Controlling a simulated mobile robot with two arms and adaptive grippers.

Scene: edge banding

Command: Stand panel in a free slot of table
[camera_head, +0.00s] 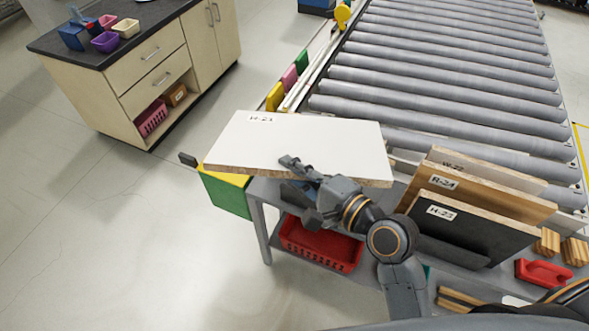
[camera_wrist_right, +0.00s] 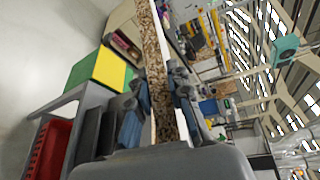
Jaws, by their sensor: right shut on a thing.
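A white panel labelled H-21 (camera_head: 292,147) is held roughly flat, above the left end of the grey table (camera_head: 258,192). My right gripper (camera_head: 293,166) is shut on its near edge. In the right wrist view the panel's raw chipboard edge (camera_wrist_right: 156,70) runs between the two fingers (camera_wrist_right: 160,100). On the table's right part, panels W-22 (camera_head: 487,170), R-24 (camera_head: 480,194) and H-23 (camera_head: 465,231) stand upright, leaning slightly, one behind another. The slots under the held panel are hidden. My left gripper is not in view.
A roller conveyor (camera_head: 440,75) runs behind the table. A red basket (camera_head: 320,245) sits on the shelf below. A green and yellow box (camera_head: 227,195) is at the table's left end. Wooden blocks (camera_head: 575,251) and a red tool (camera_head: 543,273) lie at the right.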

